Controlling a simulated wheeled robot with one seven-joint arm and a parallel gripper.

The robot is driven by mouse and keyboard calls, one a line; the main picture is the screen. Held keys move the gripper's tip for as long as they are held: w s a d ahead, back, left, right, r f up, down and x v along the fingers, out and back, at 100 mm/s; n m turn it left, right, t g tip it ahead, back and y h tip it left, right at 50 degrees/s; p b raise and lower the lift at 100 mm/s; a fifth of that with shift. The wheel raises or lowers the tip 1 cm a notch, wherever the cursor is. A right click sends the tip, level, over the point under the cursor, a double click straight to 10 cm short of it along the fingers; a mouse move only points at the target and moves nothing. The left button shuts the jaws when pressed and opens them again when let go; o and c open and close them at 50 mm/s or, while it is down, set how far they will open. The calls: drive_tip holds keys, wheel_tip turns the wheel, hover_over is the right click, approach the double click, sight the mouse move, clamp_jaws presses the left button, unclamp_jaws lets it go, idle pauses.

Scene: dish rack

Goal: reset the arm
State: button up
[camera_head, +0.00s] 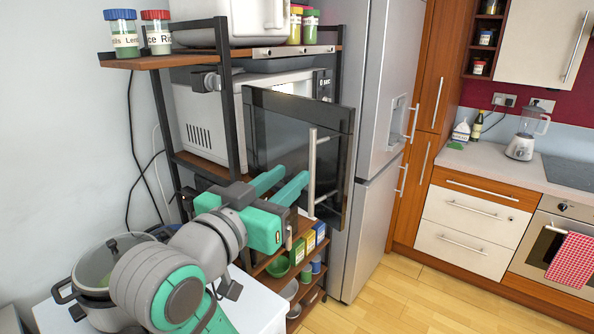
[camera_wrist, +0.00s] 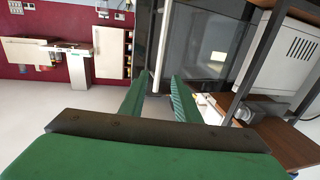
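My gripper (camera_head: 294,175) has green fingers, which are spread apart with a gap between them. In the head view its fingertips are close to the long metal handle (camera_head: 312,165) of the dark microwave door (camera_head: 275,130). The door stands swung open from the microwave (camera_head: 205,137). In the wrist view my gripper (camera_wrist: 160,75) is open, and the handle (camera_wrist: 161,45) appears in line with the gap between the fingers. I cannot tell whether the fingers touch it. Nothing is seen gripped.
The microwave stands on a dark-framed shelf rack (camera_head: 130,62) with jars on top and small boxes and bowls below. A fridge (camera_head: 372,130) stands right behind the door. A pot (camera_head: 95,270) sits at lower left. Open floor (camera_head: 400,300) lies at right.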

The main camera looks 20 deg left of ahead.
drive_tip(key=shift+s, duration=0.4)
drive_tip(key=shift+f, duration=0.1)
drive_tip(key=w+d+f+n+y, duration=0.1)
drive_tip(key=w+d+f+n, duration=0.1)
drive_tip(key=f, duration=1.1)
drive_tip(key=w+d+f+n+y, duration=0.1)
drive_tip(key=w+d+f+n, duration=0.15)
drive_tip(key=f, duration=1.05)
drive_tip(key=s+d+f+g+y, duration=0.1)
drive_tip(key=s+d+f, duration=0.25)
drive_tip(key=f, duration=0.45)
drive_tip(key=s+d+f+g, duration=0.1)
drive_tip(key=s+d+f, duration=0.1)
drive_tip(key=s+f, duration=0.45)
drive_tip(key=s+d+f+m, duration=0.1)
drive_tip(key=s+d+f, duration=0.2)
drive_tip(key=s, duration=0.5)
drive_tip(key=s+d+f+m, duration=0.1)
drive_tip(key=s+d+f, duration=0.2)
drive_tip(key=s, duration=0.6)
drive_tip(key=s+d+f+m+h, duration=0.1)
drive_tip(key=s+d+f, duration=0.2)
drive_tip(key=s, duration=0.6)
drive_tip(key=shift+s+d+g, duration=0.15)
drive_tip(key=shift+d+g, duration=0.15)
drive_tip(key=shift+d, duration=0.6)
